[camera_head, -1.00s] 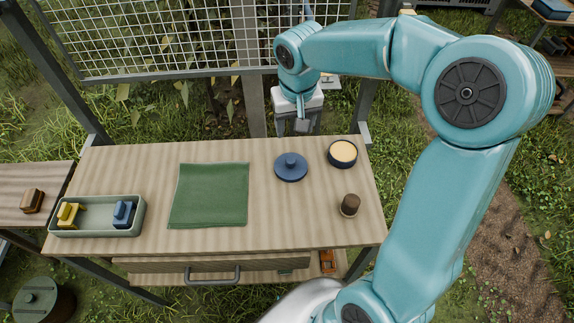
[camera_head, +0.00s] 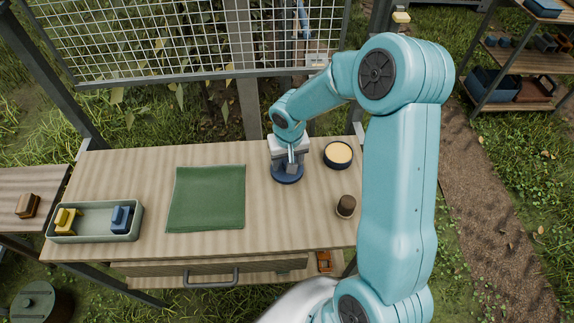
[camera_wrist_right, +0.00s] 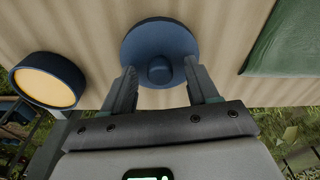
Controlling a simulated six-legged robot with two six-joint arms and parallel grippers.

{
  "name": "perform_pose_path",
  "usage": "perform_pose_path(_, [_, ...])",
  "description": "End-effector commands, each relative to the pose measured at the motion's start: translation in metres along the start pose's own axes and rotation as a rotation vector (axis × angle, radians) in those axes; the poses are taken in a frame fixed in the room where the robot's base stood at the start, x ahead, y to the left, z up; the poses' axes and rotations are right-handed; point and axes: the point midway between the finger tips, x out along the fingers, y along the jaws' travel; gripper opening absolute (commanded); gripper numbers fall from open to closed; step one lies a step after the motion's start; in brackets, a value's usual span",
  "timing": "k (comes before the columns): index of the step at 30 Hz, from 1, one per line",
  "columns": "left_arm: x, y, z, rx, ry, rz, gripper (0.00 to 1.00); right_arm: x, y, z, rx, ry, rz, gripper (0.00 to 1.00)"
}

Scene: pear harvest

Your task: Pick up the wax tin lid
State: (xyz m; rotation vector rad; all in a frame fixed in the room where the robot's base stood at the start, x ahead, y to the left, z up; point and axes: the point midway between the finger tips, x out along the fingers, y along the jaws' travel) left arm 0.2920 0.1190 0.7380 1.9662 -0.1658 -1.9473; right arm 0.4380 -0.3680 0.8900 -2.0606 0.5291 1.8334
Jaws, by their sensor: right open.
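The wax tin lid (camera_head: 287,176) is a round blue disc with a knob, lying on the wooden bench. It also shows in the right wrist view (camera_wrist_right: 160,35), its knob between and just beyond the fingertips. My right gripper (camera_wrist_right: 160,78) is open, pointing down over the lid, one finger on each side of the knob. In the head view my right gripper (camera_head: 289,160) hides much of the lid. The open wax tin (camera_head: 338,155), dark blue with cream wax, stands right of the lid; it also shows in the wrist view (camera_wrist_right: 47,82). My left gripper is not in view.
A green cloth (camera_head: 207,198) lies left of the lid. A grey-green tray (camera_head: 100,236) with a yellow and a blue item stands at the bench's left. A brown-topped small object (camera_head: 346,205) stands near the right front. A wire mesh (camera_head: 190,40) rises behind the bench.

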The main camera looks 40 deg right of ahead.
Motion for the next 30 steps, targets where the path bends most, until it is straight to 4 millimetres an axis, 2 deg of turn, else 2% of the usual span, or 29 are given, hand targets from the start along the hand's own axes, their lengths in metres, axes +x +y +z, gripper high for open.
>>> perform_pose_path(5, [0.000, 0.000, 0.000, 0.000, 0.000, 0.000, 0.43, 0.000, 0.000, 0.000, 0.000, 0.001, 0.000, 0.59])
perform_pose_path(9, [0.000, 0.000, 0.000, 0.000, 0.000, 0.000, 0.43, 0.000, 0.000, 0.000, 0.000, 0.001, 0.000, 0.14])
perform_pose_path(10, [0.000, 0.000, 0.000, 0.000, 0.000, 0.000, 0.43, 0.000, 0.000, -0.001, 0.000, 0.001, 0.000, 0.04])
perform_pose_path(11, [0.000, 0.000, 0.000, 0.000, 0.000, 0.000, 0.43, 0.000, 0.000, 0.000, 0.000, 0.001, 0.000, 0.00])
perform_pose_path(23, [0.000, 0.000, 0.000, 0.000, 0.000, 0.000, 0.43, -0.002, 0.000, 0.000, 0.001, -0.001, 0.000, 0.00])
perform_pose_path(26, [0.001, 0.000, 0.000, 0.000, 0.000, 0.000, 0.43, -0.011, 0.000, -0.002, 0.000, 0.003, 0.000, 0.00])
perform_pose_path(30, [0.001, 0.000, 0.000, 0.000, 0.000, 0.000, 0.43, -0.034, 0.000, -0.005, 0.001, 0.006, -0.001, 0.00])
